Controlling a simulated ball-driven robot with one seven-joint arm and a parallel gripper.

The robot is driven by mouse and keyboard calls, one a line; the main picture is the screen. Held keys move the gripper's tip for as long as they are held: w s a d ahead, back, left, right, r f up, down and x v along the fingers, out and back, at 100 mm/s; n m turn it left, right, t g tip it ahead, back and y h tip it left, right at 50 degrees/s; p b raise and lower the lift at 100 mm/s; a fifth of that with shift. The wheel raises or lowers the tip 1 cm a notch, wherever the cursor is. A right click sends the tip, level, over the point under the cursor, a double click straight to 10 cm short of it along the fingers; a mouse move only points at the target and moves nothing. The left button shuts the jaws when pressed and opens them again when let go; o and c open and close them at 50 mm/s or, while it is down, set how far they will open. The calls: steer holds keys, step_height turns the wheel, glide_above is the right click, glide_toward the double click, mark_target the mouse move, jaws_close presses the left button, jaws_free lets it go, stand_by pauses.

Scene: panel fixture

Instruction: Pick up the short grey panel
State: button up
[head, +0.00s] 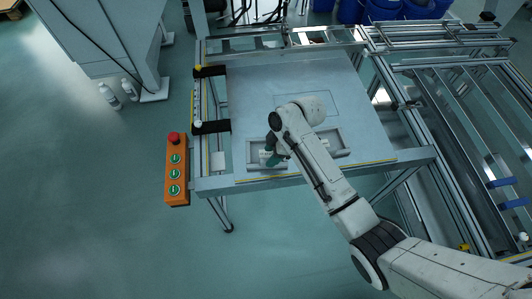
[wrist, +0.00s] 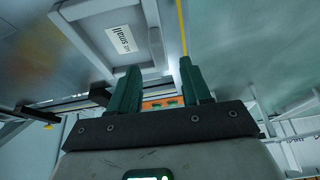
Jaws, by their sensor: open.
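A grey panel with a raised rim and a white label reading "small" (wrist: 92,27) lies at the top of the wrist view. In the head view a grey rimmed panel (head: 254,151) shows at the front of the fixture table, partly hidden by my arm. My gripper (wrist: 161,88) has two dark green fingers, apart with nothing between them. In the head view my gripper (head: 271,158) is over the panel's left part. I cannot tell whether the fingertips touch the panel.
The fixture table (head: 250,90) has a clear surface behind the panel. Black clamps (head: 210,128) stand along its left edge. An orange button box (head: 176,170) hangs at the left. A metal frame rack (head: 450,100) stands at the right.

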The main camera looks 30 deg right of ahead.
steer(key=x, duration=0.5)
steer(key=shift+s+d+f, duration=0.1)
steer(key=shift+s+d, duration=0.05)
steer(key=shift+d, duration=0.1)
jaws_close()
